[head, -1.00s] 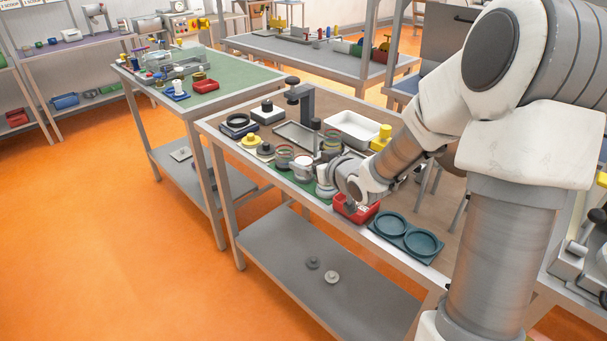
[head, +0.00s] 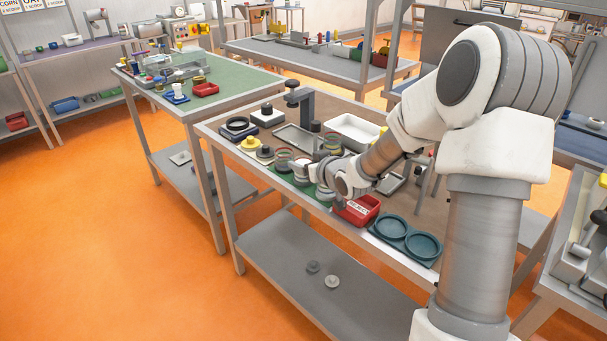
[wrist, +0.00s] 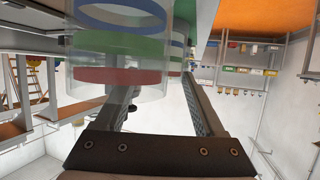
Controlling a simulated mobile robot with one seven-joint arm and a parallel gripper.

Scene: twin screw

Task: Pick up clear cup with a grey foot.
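Clear cups with coloured rings stand in a row along the front of the near table. One clear cup (head: 283,159) is at the left, and another (head: 302,168) stands close to my gripper (head: 318,171). In the wrist view, a clear cup (wrist: 120,76) with red, green and blue rings fills the upper left. My gripper (wrist: 155,85) is open there. Its left finger shows through or behind the clear wall, its right finger is to the cup's right. I cannot tell whether the fingers touch the cup. Its foot is not clear in this view. More ringed clear wall shows behind it.
A red bin (head: 357,210) and a teal two-ring holder (head: 405,237) sit right of my gripper. A white tray (head: 353,130), a grey tray (head: 295,138) and a dark stand (head: 301,100) are behind. A yellow knobbed piece (head: 251,143) is at the left.

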